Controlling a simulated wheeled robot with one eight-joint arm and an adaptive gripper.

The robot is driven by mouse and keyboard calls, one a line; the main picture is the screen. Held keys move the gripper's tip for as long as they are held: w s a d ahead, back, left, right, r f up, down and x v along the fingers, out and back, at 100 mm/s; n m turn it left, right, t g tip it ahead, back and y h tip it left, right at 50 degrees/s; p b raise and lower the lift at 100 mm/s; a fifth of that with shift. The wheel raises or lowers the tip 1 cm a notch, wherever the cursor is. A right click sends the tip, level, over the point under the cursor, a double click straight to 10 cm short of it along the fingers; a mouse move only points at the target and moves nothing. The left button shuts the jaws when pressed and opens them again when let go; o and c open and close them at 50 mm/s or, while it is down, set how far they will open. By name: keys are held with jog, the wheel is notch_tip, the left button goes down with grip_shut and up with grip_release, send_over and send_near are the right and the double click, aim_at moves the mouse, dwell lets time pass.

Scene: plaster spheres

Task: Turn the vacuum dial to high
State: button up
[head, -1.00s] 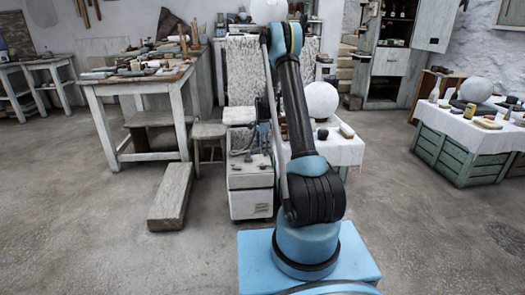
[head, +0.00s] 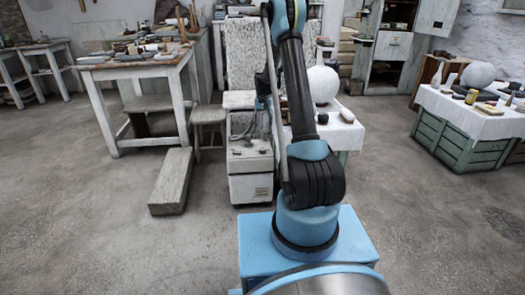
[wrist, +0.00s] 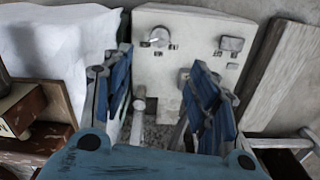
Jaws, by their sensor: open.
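The white cabinet (head: 249,180) stands in front of me, beyond my arm's base. In the wrist view its pale panel (wrist: 190,65) carries a round knob with a light pointer (wrist: 158,38), with small dark labels by it. I take this knob for the vacuum dial; its label and setting are too small to read. A square switch-like fitting (wrist: 231,44) sits to its right, and another small knob (wrist: 139,103) sits lower, near the left finger. My gripper (wrist: 160,65) is open and empty over the panel, its blue fingers apart, with the dial beyond the fingertips.
A wooden stool (head: 208,117) and a long block (head: 171,181) stand left of the cabinet. A cloth-covered table (head: 340,132) with a plaster sphere (head: 323,85) is close on the right. A cluttered workbench (head: 135,65) is at left. Floor in front is open.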

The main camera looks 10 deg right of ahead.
aim_at(263, 149)
notch_tip(263, 149, down, 16)
jog(key=n, duration=0.3)
jog(key=shift+f, duration=0.25)
dwell(0.5)
jog(key=c, duration=1.1)
